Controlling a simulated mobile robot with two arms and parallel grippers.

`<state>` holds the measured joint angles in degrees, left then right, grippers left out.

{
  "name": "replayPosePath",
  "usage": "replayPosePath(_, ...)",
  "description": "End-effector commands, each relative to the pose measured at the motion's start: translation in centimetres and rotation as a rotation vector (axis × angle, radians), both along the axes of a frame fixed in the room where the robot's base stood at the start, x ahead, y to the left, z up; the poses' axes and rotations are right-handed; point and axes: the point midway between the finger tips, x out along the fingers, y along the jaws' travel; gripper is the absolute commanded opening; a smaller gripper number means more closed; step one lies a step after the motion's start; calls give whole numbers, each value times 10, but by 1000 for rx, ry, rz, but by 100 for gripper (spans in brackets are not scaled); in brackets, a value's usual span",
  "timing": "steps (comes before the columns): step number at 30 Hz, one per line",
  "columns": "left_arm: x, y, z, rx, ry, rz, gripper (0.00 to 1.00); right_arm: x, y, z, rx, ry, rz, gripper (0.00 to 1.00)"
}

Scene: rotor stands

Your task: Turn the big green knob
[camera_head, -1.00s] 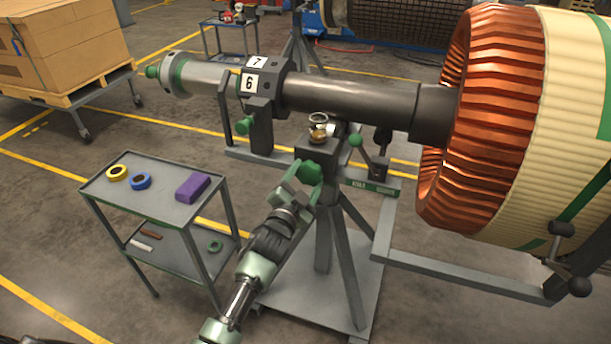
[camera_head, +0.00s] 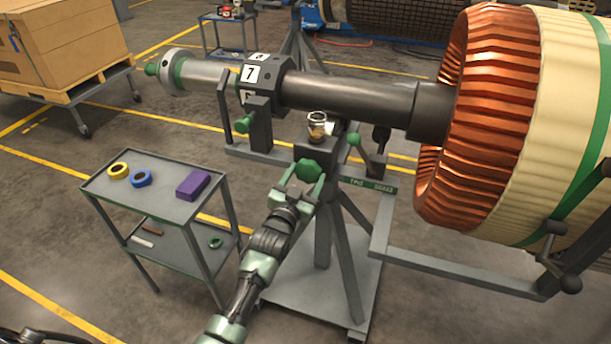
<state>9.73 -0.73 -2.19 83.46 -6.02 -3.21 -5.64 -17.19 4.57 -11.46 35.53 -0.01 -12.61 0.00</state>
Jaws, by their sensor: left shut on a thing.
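The big green knob (camera_head: 308,171) is a lobed knob on the front of the rotor stand, below a small glass jar. My left gripper (camera_head: 305,182) reaches up to it from below, with its two pale green fingers on either side of the knob. The gripper is shut on the knob, and the fingers hide part of its sides. The stand carries a dark shaft (camera_head: 345,98) with a numbered collar (camera_head: 268,82). The label 7 faces me, with other labels partly seen above and below it.
A grey cart (camera_head: 160,195) with yellow and blue rings and a purple block stands left of my arm. The copper rotor (camera_head: 485,110) fills the right. A smaller green knob (camera_head: 242,125) and a black-knobbed crank (camera_head: 556,255) stick out from the stands.

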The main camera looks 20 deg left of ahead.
Motion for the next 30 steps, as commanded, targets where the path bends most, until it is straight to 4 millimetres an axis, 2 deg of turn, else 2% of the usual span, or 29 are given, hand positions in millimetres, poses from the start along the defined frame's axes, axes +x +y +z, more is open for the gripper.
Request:
replayPosePath(10, 0, 0, -2, -2, 3, 0, 24, 0, 0, 0, 0, 0, 0, 36)
replayPosePath(11, 0, 0, -2, -2, 3, 0, 70, 0, 0, 0, 0, 0, 0, 36)
replayPosePath(12, 0, 0, -2, -2, 3, 0, 81, 0, 0, 0, 0, 0, 0, 36)
replayPosePath(13, 0, 0, -2, -2, 3, 0, 86, 0, 0, 0, 0, 0, 0, 36)
replayPosePath(23, -2, 0, -1, -1, 1, 0, 86, 0, 0, 0, 0, 0, 0, 36)
replayPosePath(26, -11, 0, -2, -1, 3, 0, 86, 0, 0, -1, 0, 0, 0, 36)
replayPosePath(30, -35, 1, -3, -1, 2, -1, 86, 0, 0, -2, 0, 0, 0, 36)
